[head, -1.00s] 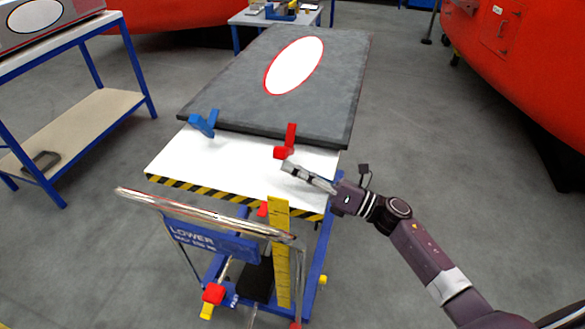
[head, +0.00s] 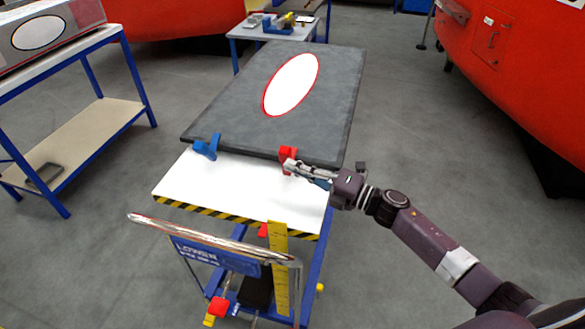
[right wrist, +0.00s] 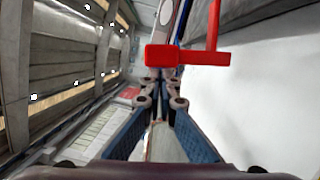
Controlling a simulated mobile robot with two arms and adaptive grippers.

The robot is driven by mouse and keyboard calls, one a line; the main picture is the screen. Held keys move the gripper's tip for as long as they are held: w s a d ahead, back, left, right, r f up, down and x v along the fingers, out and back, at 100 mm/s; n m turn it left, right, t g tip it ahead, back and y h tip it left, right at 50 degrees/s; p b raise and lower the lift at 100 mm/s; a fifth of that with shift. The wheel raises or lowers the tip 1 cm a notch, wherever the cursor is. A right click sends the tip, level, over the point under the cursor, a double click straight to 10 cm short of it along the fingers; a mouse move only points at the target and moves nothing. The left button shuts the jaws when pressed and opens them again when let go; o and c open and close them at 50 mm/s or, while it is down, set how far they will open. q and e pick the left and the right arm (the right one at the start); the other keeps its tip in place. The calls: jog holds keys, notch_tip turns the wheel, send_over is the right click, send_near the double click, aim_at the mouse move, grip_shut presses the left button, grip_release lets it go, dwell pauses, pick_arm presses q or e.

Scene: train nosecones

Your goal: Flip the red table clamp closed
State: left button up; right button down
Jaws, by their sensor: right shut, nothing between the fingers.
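The red table clamp (head: 288,154) sits at the near edge of the dark grey panel, on the right part of the white table top (head: 240,190). In the right wrist view the red clamp (right wrist: 190,56) shows a crosswise red bar with a red arm rising from it, just beyond the fingertips. My right gripper (head: 290,163) is shut and empty, its tips right beside the clamp and hiding part of it in the head view. Its closed fingers (right wrist: 161,90) also show in the right wrist view; I cannot tell whether they touch the clamp. My left gripper is out of view.
A blue clamp (head: 207,148) stands on the panel's left near corner. A metal push handle (head: 200,232) runs along the cart's near side. A shelf table (head: 75,140) stands left.

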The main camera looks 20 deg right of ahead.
jog(key=shift+w+d+r+m, duration=0.3)
jog(key=shift+w+d+m, duration=0.1)
jog(key=shift+w, duration=0.1)
jog(key=shift+w+d+r+m, duration=0.25)
jog(key=shift+w+m, duration=0.15)
jog(key=shift+w, duration=0.05)
jog(key=shift+d+r, duration=0.1)
jog(key=shift+d, duration=0.1)
